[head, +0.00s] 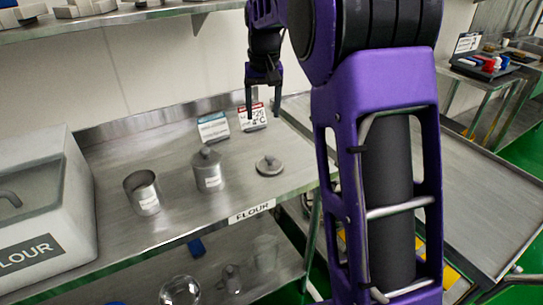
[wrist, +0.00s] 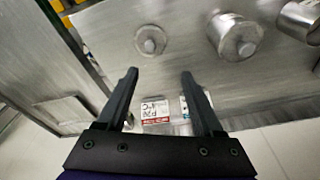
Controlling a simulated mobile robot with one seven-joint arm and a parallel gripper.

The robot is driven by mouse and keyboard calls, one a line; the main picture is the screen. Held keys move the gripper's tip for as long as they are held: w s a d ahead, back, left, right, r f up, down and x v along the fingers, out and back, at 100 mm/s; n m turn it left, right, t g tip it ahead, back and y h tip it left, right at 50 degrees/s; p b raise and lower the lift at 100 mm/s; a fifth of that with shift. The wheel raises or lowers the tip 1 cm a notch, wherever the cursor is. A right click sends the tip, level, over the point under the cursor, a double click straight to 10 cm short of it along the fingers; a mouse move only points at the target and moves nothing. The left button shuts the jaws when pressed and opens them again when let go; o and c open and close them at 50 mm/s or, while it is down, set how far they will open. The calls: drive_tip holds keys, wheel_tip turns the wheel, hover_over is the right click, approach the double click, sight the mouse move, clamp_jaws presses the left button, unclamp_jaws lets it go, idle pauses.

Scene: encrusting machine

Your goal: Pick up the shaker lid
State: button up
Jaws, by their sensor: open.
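A small round metal lid with a raised knob, which I take as the shaker lid (head: 269,165), lies loose on the steel table at the right of the containers. It also shows in the wrist view (wrist: 150,40), beyond my fingertips. My gripper (head: 262,111) is open and empty, above the back of the table near the sign cards. In the wrist view my gripper (wrist: 160,75) has its two fingers wide apart, with nothing between them.
A lidded steel canister (head: 207,172) stands left of the lid, and an open steel cup (head: 143,193) farther left. Two sign cards (head: 213,128) (head: 252,118) stand behind. A white flour bin (head: 45,210) fills the table's left. The table (head: 245,195) is bare around the lid.

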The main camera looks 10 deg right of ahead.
drive_tip(key=d, duration=0.2)
drive_tip(key=b, duration=0.2)
hover_over(270, 157)
drive_tip(key=s, duration=0.2)
drive_tip(key=f, duration=1.1)
drive_tip(key=shift+w+a+f, duration=0.1)
drive_tip(key=shift+w+f, duration=0.1)
drive_tip(key=shift+f, duration=0.2)
drive_tip(key=shift+w+f, duration=0.25)
drive_tip(key=shift+f, duration=0.7)
drive_tip(key=shift+w+f, duration=0.2)
drive_tip(key=shift+f, duration=0.7)
drive_tip(key=shift+w+f, duration=0.25)
drive_tip(key=shift+f, duration=0.7)
clamp_jaws()
